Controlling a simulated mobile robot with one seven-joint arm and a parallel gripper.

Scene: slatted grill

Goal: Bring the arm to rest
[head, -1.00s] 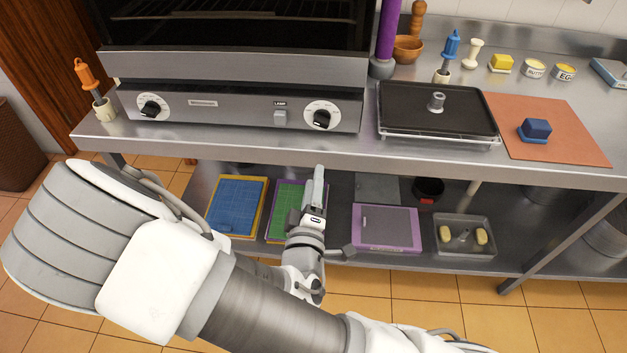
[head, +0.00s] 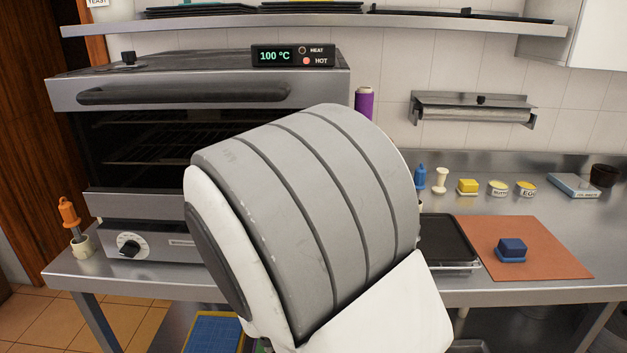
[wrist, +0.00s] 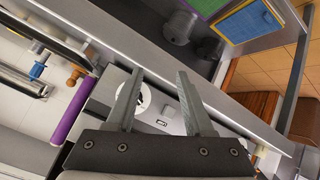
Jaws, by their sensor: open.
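My arm (head: 310,215) fills the middle of the head view, its thick grey and white links raised in front of the oven and counter. My gripper does not show in the head view. In the wrist view my gripper (wrist: 159,72) is open, with its two fingers apart and nothing between them. Beyond the fingers is the oven's front panel with a round white-ringed knob (wrist: 144,96). The fingers appear apart from it, though the exact gap is hard to tell.
The oven (head: 130,150) reads 100 °C and stands on the steel counter (head: 70,270). A black griddle (head: 446,240) and an orange mat (head: 560,263) with a blue block (head: 512,247) lie to the right. A shelf (head: 400,24) runs above.

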